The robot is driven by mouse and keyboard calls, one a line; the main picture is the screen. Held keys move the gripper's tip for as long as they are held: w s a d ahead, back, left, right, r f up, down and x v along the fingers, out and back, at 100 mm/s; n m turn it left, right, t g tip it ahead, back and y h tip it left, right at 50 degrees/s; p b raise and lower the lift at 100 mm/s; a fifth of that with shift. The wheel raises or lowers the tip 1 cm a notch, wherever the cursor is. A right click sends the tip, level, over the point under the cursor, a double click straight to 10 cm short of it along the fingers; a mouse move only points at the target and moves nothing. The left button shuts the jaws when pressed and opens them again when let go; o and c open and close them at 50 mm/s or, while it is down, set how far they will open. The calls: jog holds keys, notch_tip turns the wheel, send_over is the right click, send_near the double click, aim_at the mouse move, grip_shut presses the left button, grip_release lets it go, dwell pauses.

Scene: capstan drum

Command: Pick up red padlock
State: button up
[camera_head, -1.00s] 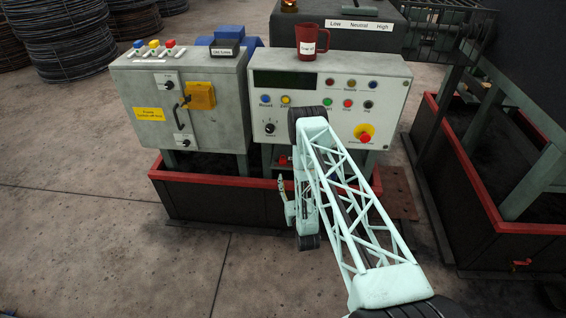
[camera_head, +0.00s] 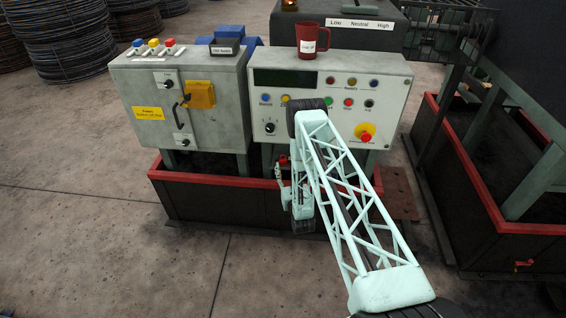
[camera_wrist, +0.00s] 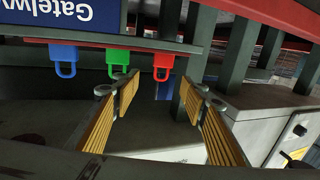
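In the wrist view, the red padlock (camera_wrist: 161,66) hangs in a row beside a green padlock (camera_wrist: 118,59) and a blue padlock (camera_wrist: 64,58). It appears just beyond and between my gripper's fingertips (camera_wrist: 158,94). My gripper is open, with a clear gap between its two yellow-padded fingers, and it holds nothing. In the head view my gripper is small and partly hidden by my arm, near the red-edged base below the console. A small red spot (camera_head: 283,160) shows just above it there; I cannot tell whether it is the padlock.
A rail (camera_wrist: 150,43) runs above the padlocks, below a blue sign (camera_wrist: 60,14). Dark posts stand behind them. A grey cabinet (camera_wrist: 285,100) is at the right. In the head view, a control console (camera_head: 330,95) and a grey electrical box (camera_head: 220,125) stand above the red-edged base (camera_head: 215,181).

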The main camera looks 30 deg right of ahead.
aim_at(283, 159)
jog(key=shift+w, duration=0.1)
jog(key=shift+b+x, duration=0.7)
jog(key=shift+x, duration=1.8)
jog(key=shift+a, duration=0.1)
jog(key=c, duration=1)
